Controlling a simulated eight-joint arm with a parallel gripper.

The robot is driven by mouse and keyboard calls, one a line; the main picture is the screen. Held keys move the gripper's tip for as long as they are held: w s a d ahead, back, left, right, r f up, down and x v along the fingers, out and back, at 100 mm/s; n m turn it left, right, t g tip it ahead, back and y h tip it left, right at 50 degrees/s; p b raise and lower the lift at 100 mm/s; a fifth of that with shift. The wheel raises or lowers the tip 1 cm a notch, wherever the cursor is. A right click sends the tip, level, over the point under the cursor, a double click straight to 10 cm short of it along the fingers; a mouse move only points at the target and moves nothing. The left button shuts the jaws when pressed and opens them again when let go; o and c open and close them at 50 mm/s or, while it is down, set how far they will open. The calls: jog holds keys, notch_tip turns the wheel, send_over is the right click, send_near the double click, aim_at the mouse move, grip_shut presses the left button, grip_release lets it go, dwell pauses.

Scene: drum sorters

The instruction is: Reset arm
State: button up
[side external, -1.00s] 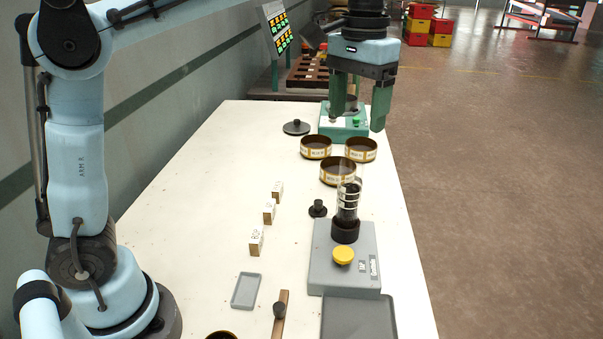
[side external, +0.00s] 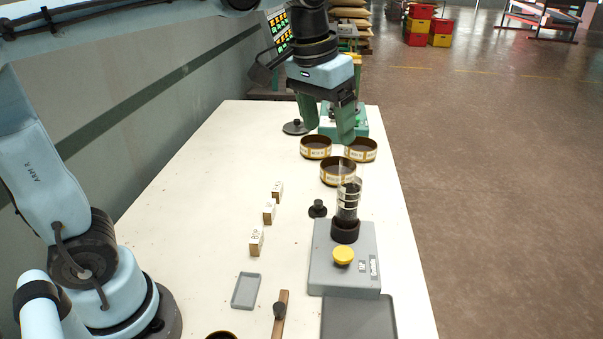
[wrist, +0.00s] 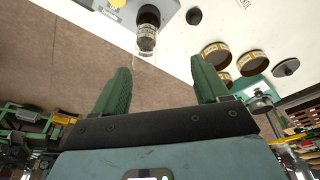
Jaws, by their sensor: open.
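My gripper (side external: 328,132) is open and empty, in the air above the far part of the white table. Its two green fingers point down and stand apart in the side view. In the wrist view my gripper (wrist: 160,88) shows both fingers spread, with nothing between them. A green machine (side external: 357,118) stands behind the fingers at the far end of the table and is partly hidden by them.
Several round brown-rimmed drums (side external: 338,177) stand below and in front of my gripper. A grey device (side external: 330,272) with a clear cylinder (side external: 348,196) and yellow button (side external: 343,255) stands nearer. Small labelled blocks (side external: 269,216) line the middle. The table's left side (side external: 190,215) is largely clear.

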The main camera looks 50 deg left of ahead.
jog(key=s+a+f+t, duration=0.4)
jog(key=s+f, duration=0.4)
jog(key=f, duration=0.4)
jog(key=shift+s+t, duration=0.25)
jog(key=shift+t, duration=0.05)
